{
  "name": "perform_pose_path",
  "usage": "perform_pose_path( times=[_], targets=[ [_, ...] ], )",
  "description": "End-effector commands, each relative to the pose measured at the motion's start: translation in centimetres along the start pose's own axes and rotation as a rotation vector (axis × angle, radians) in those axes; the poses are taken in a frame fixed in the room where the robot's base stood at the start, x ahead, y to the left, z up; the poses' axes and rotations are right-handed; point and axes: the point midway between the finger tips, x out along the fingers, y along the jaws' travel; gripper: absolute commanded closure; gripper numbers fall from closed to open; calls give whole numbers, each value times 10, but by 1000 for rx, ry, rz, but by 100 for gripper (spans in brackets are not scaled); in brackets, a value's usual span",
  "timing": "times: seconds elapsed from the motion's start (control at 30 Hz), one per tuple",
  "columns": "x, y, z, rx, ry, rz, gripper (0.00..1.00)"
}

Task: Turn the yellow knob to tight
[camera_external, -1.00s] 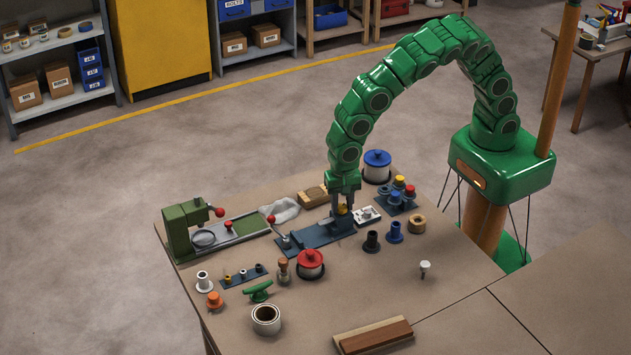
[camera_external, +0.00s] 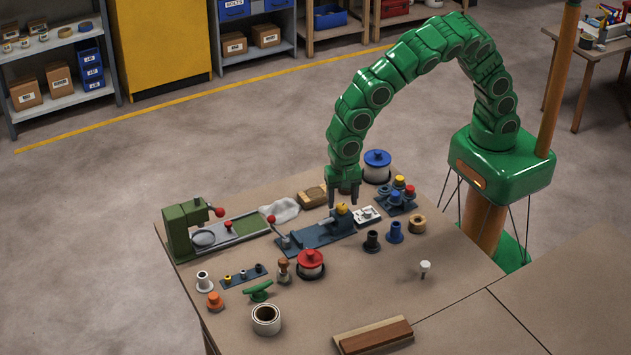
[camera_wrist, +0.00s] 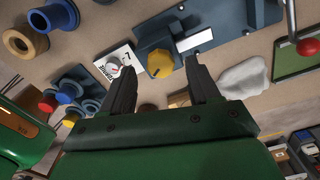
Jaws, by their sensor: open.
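The yellow knob (camera_external: 342,209) sits on the raised end of a dark blue fixture (camera_external: 312,236) on the bench. It also shows in the wrist view (camera_wrist: 159,64), at the top centre, beyond and between my finger tips. My gripper (camera_external: 344,197) is open and empty, pointing down, just above and behind the knob. In the wrist view my gripper (camera_wrist: 158,77) has both dark fingers spread, with a clear gap to the knob. A pale plate (camera_wrist: 195,41) lies on the fixture beside the knob. I cannot read the knob's setting.
A white gauge plate (camera_external: 367,215) with a small dial stands close right of the knob. A red-balled lever (camera_external: 271,219) rises at the fixture's left end. Dark and blue spools (camera_external: 395,232) stand to the right. The bench front right is mostly clear.

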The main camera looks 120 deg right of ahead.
Motion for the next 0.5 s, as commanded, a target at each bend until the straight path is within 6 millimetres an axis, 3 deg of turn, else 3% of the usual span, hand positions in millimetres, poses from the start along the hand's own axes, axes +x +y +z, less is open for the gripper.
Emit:
perform_pose_path(
  times=[0.3, 0.5],
  targets=[
    [-48, -1, 0, 0, -1, -6, 39],
    [-61, -1, 0, 0, -1, -5, 39]
  ],
)
